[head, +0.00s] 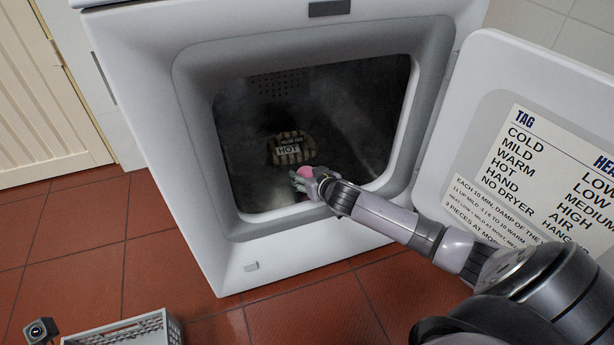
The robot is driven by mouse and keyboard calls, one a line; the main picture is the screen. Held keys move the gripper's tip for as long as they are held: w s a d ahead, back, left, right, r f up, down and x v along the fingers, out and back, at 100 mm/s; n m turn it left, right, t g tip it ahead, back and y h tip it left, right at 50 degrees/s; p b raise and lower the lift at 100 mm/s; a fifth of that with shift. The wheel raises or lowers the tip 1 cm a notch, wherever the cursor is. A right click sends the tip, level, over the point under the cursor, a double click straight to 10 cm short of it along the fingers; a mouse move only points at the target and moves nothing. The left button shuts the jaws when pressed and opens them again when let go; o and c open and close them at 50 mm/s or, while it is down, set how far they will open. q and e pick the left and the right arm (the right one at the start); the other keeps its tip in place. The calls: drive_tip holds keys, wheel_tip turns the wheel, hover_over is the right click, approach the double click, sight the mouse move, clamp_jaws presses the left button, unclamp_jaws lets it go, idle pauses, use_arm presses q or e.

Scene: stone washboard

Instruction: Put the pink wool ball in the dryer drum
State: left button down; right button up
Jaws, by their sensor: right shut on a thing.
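The pink wool ball (305,172) is between the fingers of my right gripper (308,180), which is shut on it. The gripper and ball show in front of the dryer's open mouth, near its lower rim; how deep they are inside is hard to tell. The dryer drum (350,110) is dark grey inside, with a patch of small holes at the back. A striped bundle (290,158) with labels, one reading "HOT", lies in the drum just behind the ball. My left gripper is not in view.
The dryer door (465,130) stands open to the right, with a printed chart (540,170) on it. A light basket (125,330) stands on the red tile floor (90,265) at the bottom left. A cream slatted door (35,110) is at the far left.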

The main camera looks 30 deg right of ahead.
drive_tip(key=o, duration=1.1)
drive_tip(key=shift+c, duration=0.2)
